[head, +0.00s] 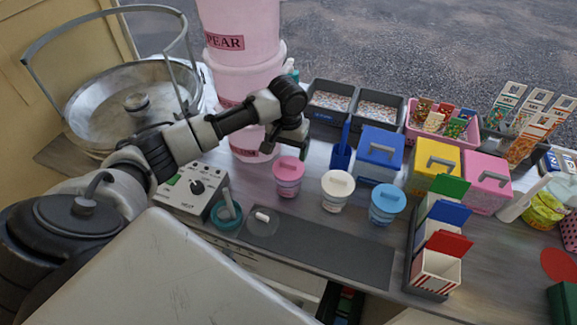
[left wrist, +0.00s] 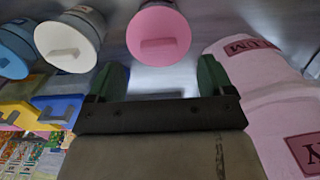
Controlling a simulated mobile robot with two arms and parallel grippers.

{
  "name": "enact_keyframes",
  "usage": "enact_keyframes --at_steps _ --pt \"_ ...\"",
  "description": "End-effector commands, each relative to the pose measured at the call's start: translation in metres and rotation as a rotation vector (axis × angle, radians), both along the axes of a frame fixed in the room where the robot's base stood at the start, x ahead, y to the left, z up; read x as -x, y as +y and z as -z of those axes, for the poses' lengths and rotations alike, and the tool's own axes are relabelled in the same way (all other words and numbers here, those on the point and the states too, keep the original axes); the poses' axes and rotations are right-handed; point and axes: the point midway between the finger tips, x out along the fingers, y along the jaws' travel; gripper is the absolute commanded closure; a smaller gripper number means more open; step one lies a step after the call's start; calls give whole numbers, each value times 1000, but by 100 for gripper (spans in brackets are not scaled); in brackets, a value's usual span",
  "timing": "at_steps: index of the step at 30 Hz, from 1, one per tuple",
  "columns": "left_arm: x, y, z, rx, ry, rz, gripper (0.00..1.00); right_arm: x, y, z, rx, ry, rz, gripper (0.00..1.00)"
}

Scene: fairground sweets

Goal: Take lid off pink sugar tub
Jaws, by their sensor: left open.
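The pink sugar tub (head: 288,189) stands on the grey counter with its pink lid (head: 289,168) on. The lid has a bar handle on top. In the left wrist view the pink lid (left wrist: 158,36) is beyond the fingertips, at the top middle. My left gripper (head: 289,148) is open and empty, just behind the tub in the head view and apart from the lid. Its two green fingers show in the left wrist view (left wrist: 163,78) with nothing between them. My right gripper is not in view.
White (head: 337,185) and blue (head: 387,201) lidded tubs stand right of the pink one. Large pink buckets (head: 247,95) are close behind my left gripper. A dark mat (head: 330,247) lies in front. A control box (head: 193,194) and metal bowl (head: 150,103) are left.

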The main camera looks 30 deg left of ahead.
Motion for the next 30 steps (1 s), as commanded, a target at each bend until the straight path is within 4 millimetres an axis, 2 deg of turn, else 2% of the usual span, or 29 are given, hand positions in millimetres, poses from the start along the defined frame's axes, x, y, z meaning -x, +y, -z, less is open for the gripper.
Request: enact_keyframes --at_steps 7,12,20,23,30 --pt "-2 -1 28 0 4 -1 18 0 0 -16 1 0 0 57" --pt "-3 -1 49 -1 -1 0 18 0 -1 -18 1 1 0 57" --pt "-3 -1 54 0 -2 1 18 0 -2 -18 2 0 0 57" --pt "-3 -1 53 0 -2 1 30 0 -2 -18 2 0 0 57" --pt "-3 -1 53 0 -2 1 67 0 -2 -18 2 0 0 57"
